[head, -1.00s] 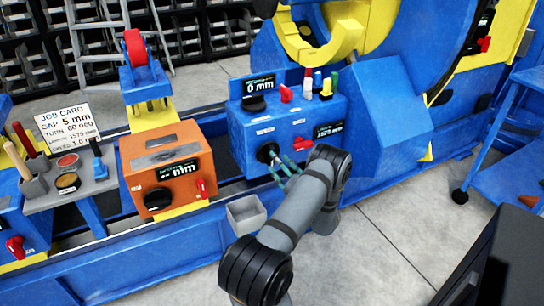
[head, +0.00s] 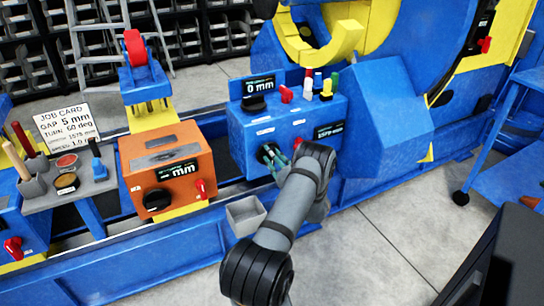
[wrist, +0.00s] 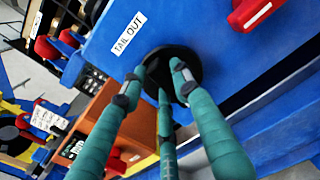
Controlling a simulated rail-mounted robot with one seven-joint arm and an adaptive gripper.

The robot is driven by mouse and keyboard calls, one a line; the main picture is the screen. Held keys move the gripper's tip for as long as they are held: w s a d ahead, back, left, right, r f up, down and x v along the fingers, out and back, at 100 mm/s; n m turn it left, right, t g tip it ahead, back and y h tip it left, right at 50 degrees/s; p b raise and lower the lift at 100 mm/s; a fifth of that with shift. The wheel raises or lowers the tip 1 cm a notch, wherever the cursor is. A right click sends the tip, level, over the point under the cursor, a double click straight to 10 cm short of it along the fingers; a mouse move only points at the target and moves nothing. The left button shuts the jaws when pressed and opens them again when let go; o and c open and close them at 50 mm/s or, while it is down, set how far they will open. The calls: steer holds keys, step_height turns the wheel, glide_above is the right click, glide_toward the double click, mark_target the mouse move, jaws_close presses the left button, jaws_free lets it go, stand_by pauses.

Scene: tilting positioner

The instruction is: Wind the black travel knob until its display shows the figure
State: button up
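The black knob (wrist: 190,88) is round and sits on the front of the blue control box (head: 240,140), beside a "TAIL OUT" label (wrist: 128,34). In the head view it is mostly covered by my gripper (head: 273,158). In the wrist view my gripper's (wrist: 162,80) three green fingers reach onto the knob's face and rim, with their tips apart. I cannot tell whether they press on it. A dark display (head: 329,131) right of the knob shows a figure in mm, too blurred to read surely. The job card (head: 66,123) lists gap, turn, length and speed.
An upper display (head: 259,85) reads 0 mm above another black knob. A red lever and coloured sticks stand on the box top. An orange box (head: 165,170) with its own knob stands to the left. A grey open bin (head: 246,214) sits below.

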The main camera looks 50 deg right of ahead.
steer(key=c, duration=0.6)
steer(key=shift+c, duration=0.5)
jaws_close()
steer(key=shift+d+m, duration=0.1)
steer(key=shift+m, duration=0.7)
steer(key=o, duration=1.2)
jaws_free()
steer(key=shift+c, duration=0.2)
